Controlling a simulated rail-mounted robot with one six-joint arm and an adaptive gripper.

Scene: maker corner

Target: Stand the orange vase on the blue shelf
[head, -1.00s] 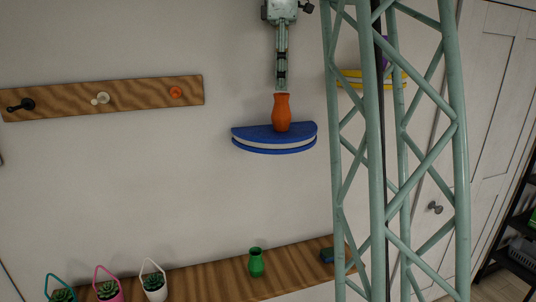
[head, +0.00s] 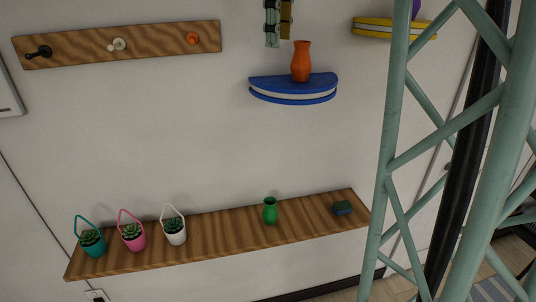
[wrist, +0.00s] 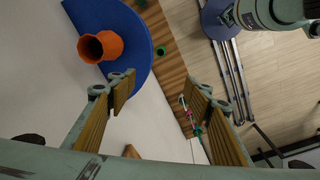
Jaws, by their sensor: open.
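The orange vase (head: 301,62) stands upright on the blue half-round shelf (head: 292,91) on the wall. In the wrist view the vase (wrist: 100,47) shows from above on the blue shelf (wrist: 140,72), with its dark opening towards the camera. My gripper (head: 279,42) hangs up and to the left of the vase in the head view, apart from it. The wrist view shows my gripper's two fingers (wrist: 168,90) spread wide with nothing between them, and the vase outside them.
A long wooden shelf (head: 220,235) below holds a green vase (head: 270,211), a dark sponge-like block (head: 342,208) and several small potted plants. A peg board (head: 75,44) is at upper left. A yellow shelf (head: 385,32) with a purple object is at upper right.

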